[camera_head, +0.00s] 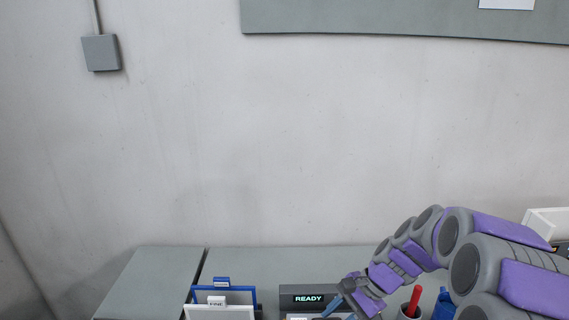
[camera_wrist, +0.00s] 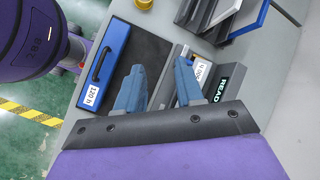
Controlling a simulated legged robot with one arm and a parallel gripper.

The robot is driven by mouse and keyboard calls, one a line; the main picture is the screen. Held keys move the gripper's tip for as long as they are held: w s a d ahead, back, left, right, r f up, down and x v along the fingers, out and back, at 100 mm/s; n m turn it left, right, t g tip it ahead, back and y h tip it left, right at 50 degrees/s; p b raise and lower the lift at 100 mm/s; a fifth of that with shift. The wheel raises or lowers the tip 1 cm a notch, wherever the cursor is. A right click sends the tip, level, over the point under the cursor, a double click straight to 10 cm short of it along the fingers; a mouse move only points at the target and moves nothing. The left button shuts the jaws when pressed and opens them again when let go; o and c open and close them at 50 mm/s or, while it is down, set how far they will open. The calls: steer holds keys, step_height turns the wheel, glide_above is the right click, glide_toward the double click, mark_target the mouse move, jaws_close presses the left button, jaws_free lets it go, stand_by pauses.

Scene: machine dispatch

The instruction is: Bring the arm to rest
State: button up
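My arm, purple and grey, reaches in from the right of the head view, over the grey table (camera_head: 165,275). My gripper (camera_head: 345,302) is low in that view, in front of the dark box with a lit READY display (camera_head: 308,298). In the wrist view my gripper (camera_wrist: 160,80) has its two blue fingers apart, with nothing visible held between them. The READY box (camera_wrist: 228,82) is just right of the fingers, with a white label beside it. Whether the fingers touch anything below cannot be told.
A blue-edged dark case labelled "120 h" (camera_wrist: 104,70) lies left of the fingers. Blue and white frames (camera_head: 220,300) stand left of the READY box. A cup with a red item (camera_head: 412,302) is close to my arm. A white bin (camera_head: 545,222) is at far right.

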steer(key=s+a+r+n+g+h, duration=0.1)
steer(key=s+a+n, duration=0.1)
steer(key=s, duration=0.3)
steer(key=s+a+r+n+h, duration=0.2)
steer(key=s+a, duration=0.1)
steer(key=s, duration=0.3)
steer(key=s+d+n+h+b, duration=0.1)
steer(key=s+d+n+h, duration=0.1)
steer(key=s, duration=0.7)
steer(key=s+d+n+h+b, duration=0.1)
steer(key=s+d+n, duration=0.3)
steer(key=s, duration=0.4)
steer(key=shift+s+f+n+h, duration=0.3)
steer(key=shift+s+f+h, duration=0.1)
steer(key=shift+h, duration=0.2)
steer(key=shift+a, duration=0.1)
steer(key=shift+a, duration=0.3)
steer(key=shift+d, duration=0.1)
